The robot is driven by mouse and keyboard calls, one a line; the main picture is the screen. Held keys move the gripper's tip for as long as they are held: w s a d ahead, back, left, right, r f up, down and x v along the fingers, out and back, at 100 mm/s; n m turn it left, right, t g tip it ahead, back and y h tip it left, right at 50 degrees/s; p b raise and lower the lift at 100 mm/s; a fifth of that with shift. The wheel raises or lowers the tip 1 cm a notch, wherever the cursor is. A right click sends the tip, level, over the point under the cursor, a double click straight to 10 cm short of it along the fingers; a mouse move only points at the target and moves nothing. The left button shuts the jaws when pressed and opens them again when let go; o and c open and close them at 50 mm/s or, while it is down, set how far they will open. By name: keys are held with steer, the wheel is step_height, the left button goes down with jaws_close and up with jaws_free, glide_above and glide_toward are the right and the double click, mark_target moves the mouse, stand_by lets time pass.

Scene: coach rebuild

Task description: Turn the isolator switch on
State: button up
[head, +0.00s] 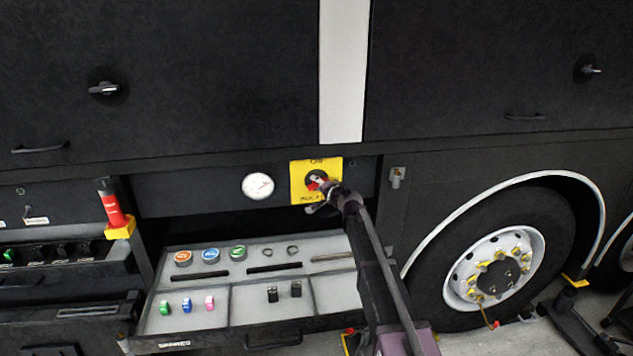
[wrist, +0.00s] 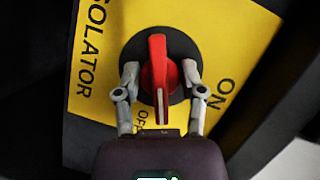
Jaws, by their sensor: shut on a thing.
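The isolator switch is a red handle (wrist: 158,75) on a black round base (wrist: 178,46), set on a yellow plate (wrist: 225,35) lettered ISOLATOR, ON and OFF. In the wrist view the handle's white-marked end points toward the OFF lettering, with ON off to the right. My gripper (wrist: 160,82) is shut on the red handle, one finger on each side. In the head view my gripper (head: 324,193) reaches the yellow plate (head: 299,181) and partly covers the switch and its lettering.
Below is an open drawer (head: 190,340) with coloured caps and small parts. A small fitting (head: 397,177) is right of the plate.

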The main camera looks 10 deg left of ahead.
steer(key=n+h+p, duration=0.2)
steer(key=n+h, duration=0.1)
steer(key=n, duration=0.2)
steer(key=shift+p, duration=0.4)
steer(key=n+h+p, duration=0.1)
steer(key=n+h, duration=0.1)
steer(key=n, duration=0.2)
steer(key=shift+h, duration=0.4)
steer(key=shift+n, duration=0.3)
steer(key=o, duration=1.1)
